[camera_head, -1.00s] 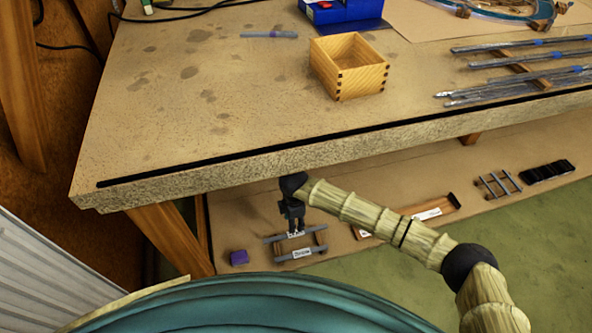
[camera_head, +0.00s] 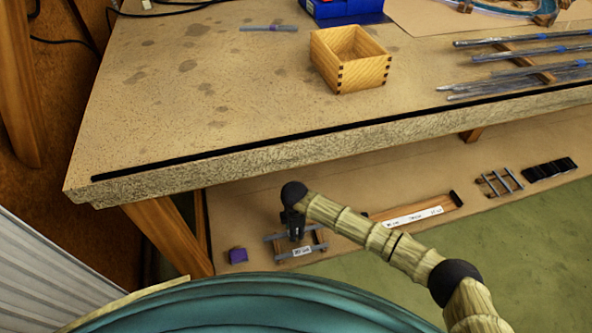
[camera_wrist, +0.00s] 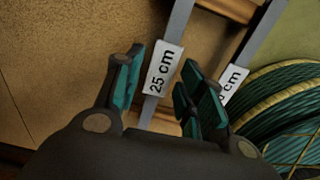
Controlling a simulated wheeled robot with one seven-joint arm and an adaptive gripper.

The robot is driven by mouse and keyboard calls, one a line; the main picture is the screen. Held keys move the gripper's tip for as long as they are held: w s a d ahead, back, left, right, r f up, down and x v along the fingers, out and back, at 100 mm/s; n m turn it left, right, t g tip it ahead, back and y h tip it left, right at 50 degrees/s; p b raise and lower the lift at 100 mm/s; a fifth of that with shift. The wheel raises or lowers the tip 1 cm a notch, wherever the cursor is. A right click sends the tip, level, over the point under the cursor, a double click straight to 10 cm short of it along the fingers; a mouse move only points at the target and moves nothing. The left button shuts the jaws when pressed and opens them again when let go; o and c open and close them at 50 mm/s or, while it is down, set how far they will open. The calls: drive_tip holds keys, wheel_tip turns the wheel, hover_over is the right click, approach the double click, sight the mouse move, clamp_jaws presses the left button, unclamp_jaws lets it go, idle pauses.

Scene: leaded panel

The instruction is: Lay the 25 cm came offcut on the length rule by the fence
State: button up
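The 25 cm came offcut is a grey strip with a white "25 cm" label (camera_wrist: 162,70), resting across a small wooden rack (camera_head: 320,236) on the lower shelf. My gripper (camera_wrist: 163,78) is open, with one teal-padded finger on each side of this strip near the label. In the head view my gripper (camera_head: 295,236) is down at the rack and hides the label; whether the fingers touch the strip cannot be told. The length rule (camera_head: 415,215) is a wooden strip with a white scale, right of the rack. A dark block at its far right end (camera_head: 457,198) looks like the fence.
A second labelled came (camera_wrist: 233,80) lies parallel, close beyond my right finger. A purple block (camera_head: 237,255) sits left of the rack. The bench top's edge (camera_head: 340,146) overhangs behind my arm. Another small rack (camera_head: 499,182) and black blocks (camera_head: 550,169) lie farther right.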

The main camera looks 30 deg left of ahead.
clamp_jaws()
